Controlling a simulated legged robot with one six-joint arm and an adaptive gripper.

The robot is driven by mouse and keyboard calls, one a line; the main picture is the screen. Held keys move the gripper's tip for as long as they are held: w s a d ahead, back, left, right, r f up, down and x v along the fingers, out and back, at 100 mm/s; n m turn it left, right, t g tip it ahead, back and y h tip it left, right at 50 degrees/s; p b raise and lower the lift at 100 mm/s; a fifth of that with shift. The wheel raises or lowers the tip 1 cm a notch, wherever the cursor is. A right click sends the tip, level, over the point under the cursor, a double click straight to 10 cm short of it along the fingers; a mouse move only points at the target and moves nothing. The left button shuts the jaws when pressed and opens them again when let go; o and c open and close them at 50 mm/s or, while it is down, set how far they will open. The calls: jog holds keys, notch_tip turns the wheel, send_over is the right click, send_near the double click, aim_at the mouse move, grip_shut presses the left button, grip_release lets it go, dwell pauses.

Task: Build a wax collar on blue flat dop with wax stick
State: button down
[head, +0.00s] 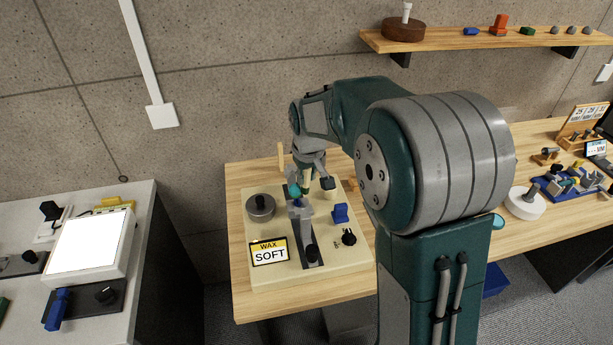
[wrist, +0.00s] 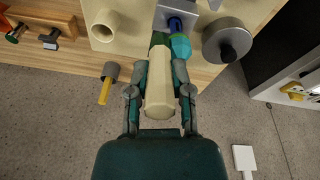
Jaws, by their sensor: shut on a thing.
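My gripper (wrist: 165,70) is shut on the wax stick, whose thick cream body (wrist: 160,90) lies between the fingers in the wrist view. Its green end (wrist: 159,40) points toward the fixture. The blue dop (wrist: 176,24) sits in a grey block (wrist: 197,14), with a teal faceted piece (wrist: 181,47) at its near end. The green end is close beside the blue dop and teal piece; I cannot tell whether they touch. In the head view my gripper (head: 309,180) is over the cream base, and the teal piece (head: 294,189) shows beside it. The contact area is partly hidden.
The cream base (head: 283,271) bears a grey round pot (head: 260,207), a "WAX SOFT" sign (head: 269,251), a black knob (head: 349,237) and a blue block (head: 341,214). A cream hollow cylinder (wrist: 103,25) stands left in the wrist view. A yellow-handled tool (wrist: 105,90) is nearby.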

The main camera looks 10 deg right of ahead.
jog(key=shift+s, duration=0.55)
jog(key=shift+w+a, duration=0.15)
jog(key=shift+w, duration=0.15)
dwell(4.1)
jog(key=shift+s, duration=0.3)
jog(key=shift+w, duration=0.55)
jog(key=shift+s, duration=0.55)
dwell(0.3)
dwell(0.4)
jog(key=shift+d, duration=0.5)
jog(key=shift+w+v, duration=0.25)
jog(key=shift+v, duration=0.9)
jog(key=shift+w+v, duration=0.2)
jog(key=shift+v, duration=0.95)
jog(key=shift+w+v, duration=0.25)
jog(key=shift+v, duration=0.85)
